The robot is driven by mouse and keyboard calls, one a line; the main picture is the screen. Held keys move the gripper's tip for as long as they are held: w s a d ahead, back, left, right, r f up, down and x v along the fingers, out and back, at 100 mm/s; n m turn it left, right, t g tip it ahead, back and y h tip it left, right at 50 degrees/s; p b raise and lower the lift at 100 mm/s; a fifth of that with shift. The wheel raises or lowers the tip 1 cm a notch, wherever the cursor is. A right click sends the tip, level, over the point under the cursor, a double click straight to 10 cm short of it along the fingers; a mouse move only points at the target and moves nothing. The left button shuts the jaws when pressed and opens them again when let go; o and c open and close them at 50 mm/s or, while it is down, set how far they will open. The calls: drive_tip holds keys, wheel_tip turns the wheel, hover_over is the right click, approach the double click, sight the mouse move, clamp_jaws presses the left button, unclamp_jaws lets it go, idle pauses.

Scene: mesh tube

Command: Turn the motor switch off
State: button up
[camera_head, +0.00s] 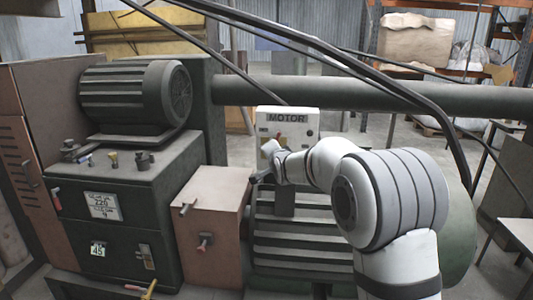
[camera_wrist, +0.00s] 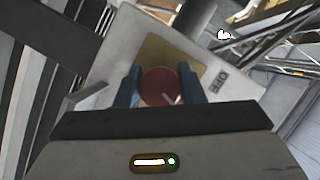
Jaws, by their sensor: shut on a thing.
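The motor switch box (camera_head: 306,122) is a pale box labelled MOTOR, standing behind my arm in the head view.
A large green machine with a ribbed motor (camera_head: 135,95) stands at left. A brown box with levers (camera_head: 210,225) sits beside it. A thick horizontal pipe (camera_head: 400,98) runs behind the switch box, and dark cables (camera_head: 350,55) cross above my arm.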

drive_tip(key=p, duration=0.1)
drive_tip(key=n+h+p, duration=0.1)
drive_tip(key=p, duration=0.1)
drive_tip(key=shift+d+r, duration=0.15)
drive_tip(key=shift+r, duration=0.15)
drive_tip(key=n+p, duration=0.1)
drive_tip(key=p, duration=0.1)
drive_tip(key=shift+g+p, duration=0.3)
drive_tip(key=shift+f+n+h+p, duration=0.1)
drive_tip(key=shift+n+h+p, duration=0.2)
drive_tip(key=shift+p, duration=0.05)
drive_tip(key=o, duration=0.8)
drive_tip(key=shift+w+d, duration=0.1)
drive_tip(key=shift+o, duration=0.9)
drive_tip(key=shift+f, duration=0.1)
drive_tip(key=b+v, duration=0.1)
drive_tip(key=v, duration=0.7)
